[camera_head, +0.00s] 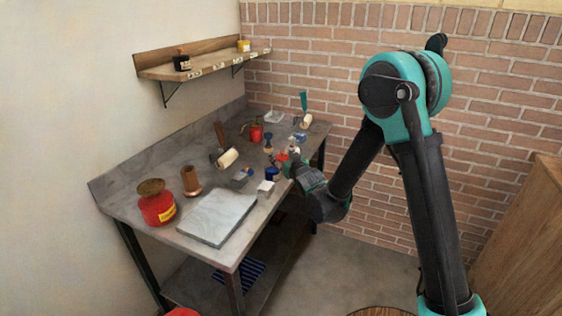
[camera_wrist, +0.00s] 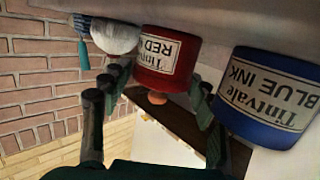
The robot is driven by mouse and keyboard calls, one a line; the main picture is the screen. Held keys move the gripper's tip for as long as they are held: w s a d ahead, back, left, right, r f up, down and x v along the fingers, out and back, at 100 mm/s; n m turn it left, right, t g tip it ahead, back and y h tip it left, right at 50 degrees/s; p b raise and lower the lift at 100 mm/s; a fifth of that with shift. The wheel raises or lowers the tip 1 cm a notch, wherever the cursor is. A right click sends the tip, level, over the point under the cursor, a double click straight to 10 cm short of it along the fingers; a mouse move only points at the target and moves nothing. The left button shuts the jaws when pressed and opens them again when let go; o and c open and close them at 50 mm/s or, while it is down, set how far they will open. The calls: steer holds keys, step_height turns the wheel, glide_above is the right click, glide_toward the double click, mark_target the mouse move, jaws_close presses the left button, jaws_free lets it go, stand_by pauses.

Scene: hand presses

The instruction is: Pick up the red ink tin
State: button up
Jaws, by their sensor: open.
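The red ink tin (camera_wrist: 168,60) appears upside down in the wrist view, with a pale label reading RED INK. In the head view a small red shape by the gripper, likely this tin (camera_head: 282,157), shows at the table's right side. My gripper (camera_wrist: 158,82) is open. Its fingers are on either side of the tin's lower part in the wrist view, with the tin beyond or between the tips. I cannot tell whether they touch it. In the head view my gripper (camera_head: 293,164) is low over the table's right edge.
A blue ink tin (camera_wrist: 268,98) is close beside the right finger; it also shows in the head view (camera_head: 271,173). A whitish rounded object (camera_wrist: 115,38) is left of the red tin. A grey slab (camera_head: 217,217) and large red can (camera_head: 158,207) occupy the table's near part.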

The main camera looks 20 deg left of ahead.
steer(key=c, duration=1.2)
steer(key=shift+r, duration=0.15)
steer(key=shift+c, duration=0.2)
